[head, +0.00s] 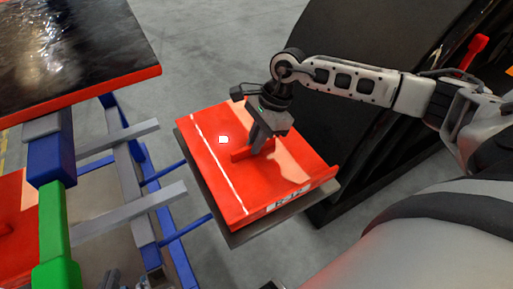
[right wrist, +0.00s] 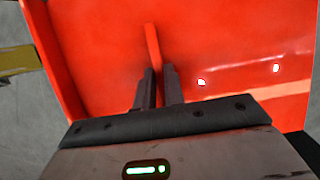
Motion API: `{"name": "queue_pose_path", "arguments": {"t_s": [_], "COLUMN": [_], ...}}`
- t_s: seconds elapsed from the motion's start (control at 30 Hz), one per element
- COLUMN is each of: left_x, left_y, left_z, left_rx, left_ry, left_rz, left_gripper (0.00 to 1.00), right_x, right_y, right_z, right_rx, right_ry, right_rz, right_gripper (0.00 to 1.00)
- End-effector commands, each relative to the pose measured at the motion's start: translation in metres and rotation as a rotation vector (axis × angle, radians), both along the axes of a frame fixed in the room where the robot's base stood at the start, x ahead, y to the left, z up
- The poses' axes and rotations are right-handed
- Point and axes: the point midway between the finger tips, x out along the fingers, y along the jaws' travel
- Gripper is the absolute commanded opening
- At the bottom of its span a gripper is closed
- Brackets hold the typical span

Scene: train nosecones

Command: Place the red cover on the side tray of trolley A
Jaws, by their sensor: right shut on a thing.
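The red cover (head: 215,165), a shallow panel with a white stripe, a label and an upright handle, lies flat over the grey side tray (head: 232,239). The tray's rim shows along the cover's left and front edges; I cannot tell whether they touch everywhere. My right gripper (head: 258,148) is shut on the cover's handle. The right wrist view shows the handle (right wrist: 153,45) between the fingers and the cover (right wrist: 90,50) beyond.
A trolley frame (head: 124,165) with blue and grey bars stands left of the tray. A dark-topped red panel (head: 75,45) is at upper left, and a green post (head: 54,225) below it. A large black body (head: 340,50) stands behind the tray. Grey floor shows between.

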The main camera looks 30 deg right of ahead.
Motion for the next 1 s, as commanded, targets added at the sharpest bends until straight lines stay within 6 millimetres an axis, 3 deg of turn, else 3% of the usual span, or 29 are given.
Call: {"name": "queue_pose_path", "arguments": {"t_s": [0.27,0.5,0.87,0.9,0.93,1.0], "left_x": [0.0,0.0,-0.001,-0.002,-0.002,-0.002], "left_y": [0.0,0.0,0.0,0.0,0.0,0.0], "left_z": [-0.001,0.0,-0.005,-0.004,-0.004,-0.004], "left_rx": [0.0,0.001,0.0,0.0,0.001,0.002], "left_ry": [-0.003,-0.004,0.0,0.0,0.001,0.001], "left_rz": [0.0,0.0,-0.001,-0.001,-0.001,-0.002], "left_gripper": [0.0,0.0,0.0,0.0,0.0,0.0], "right_x": [0.01,0.01,0.01,0.009,0.009,0.009], "right_y": [-0.007,-0.007,-0.007,-0.008,-0.008,-0.008], "right_z": [-0.014,-0.042,-0.047,-0.047,-0.046,-0.046], "right_rx": [0.004,0.004,0.003,0.001,0.001,0.001], "right_ry": [-0.004,-0.004,-0.005,-0.001,-0.001,-0.001], "right_rz": [-0.002,-0.002,-0.001,0.0,0.0,0.0], "right_gripper": [0.0,0.0,0.0,0.22,0.3,0.32]}}
